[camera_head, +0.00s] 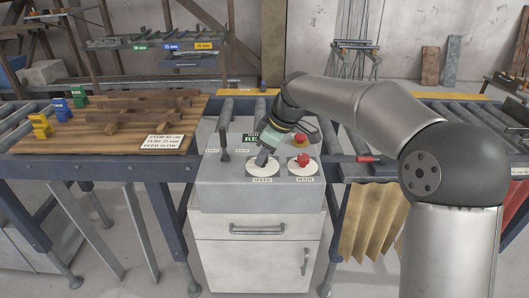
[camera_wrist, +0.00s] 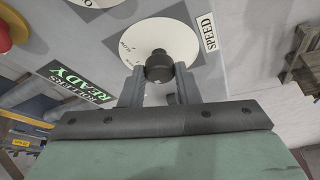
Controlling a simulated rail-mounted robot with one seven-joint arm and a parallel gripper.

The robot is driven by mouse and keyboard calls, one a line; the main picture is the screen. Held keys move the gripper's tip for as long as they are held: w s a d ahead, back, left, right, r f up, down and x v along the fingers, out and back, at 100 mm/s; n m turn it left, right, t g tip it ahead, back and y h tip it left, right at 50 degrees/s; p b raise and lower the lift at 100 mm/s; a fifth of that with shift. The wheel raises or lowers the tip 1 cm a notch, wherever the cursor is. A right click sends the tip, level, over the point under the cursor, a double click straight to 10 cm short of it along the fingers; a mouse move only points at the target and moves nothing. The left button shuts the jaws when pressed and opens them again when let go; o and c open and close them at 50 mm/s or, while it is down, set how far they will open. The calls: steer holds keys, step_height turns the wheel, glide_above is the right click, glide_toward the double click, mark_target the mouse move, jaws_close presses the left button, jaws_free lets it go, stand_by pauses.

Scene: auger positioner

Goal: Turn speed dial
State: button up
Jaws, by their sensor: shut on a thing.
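The speed dial has a round white scale plate (camera_head: 262,170) on the sloped top of the grey control cabinet (camera_head: 225,195), with a SPEED label below it. In the wrist view its dark round knob (camera_wrist: 159,66) stands at the middle of the white plate (camera_wrist: 150,38). My gripper (camera_head: 264,157) reaches down onto the dial from above and behind. In the wrist view my gripper (camera_wrist: 159,78) has one finger on each side of the knob and is shut on it. The fingers and knob hide part of the scale, and I cannot read the setting.
A second dial with a red knob (camera_head: 303,160), labelled MAIN, sits just right. A red stop button (camera_head: 300,140) is behind it. A dark lever (camera_head: 224,142) stands at the left. A sign (camera_head: 163,142) reading "FEED SLOW" lies on the wooden table (camera_head: 60,155).

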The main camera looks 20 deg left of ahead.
steer(key=o, duration=1)
steer(key=shift+c, duration=0.2)
steer(key=v, duration=1.7)
steer(key=shift+r, duration=0.3)
steer(key=s+d+f+m+h, duration=0.4)
steer(key=s+d+f+m, duration=1.2)
steer(key=s+d+f, duration=0.8)
steer(key=s+d, duration=0.1)
steer(key=s, duration=0.3)
steer(key=shift+s+d+f+m+h, duration=0.2)
steer(key=shift+d+m+h, duration=0.1)
steer(key=shift+d, duration=0.1)
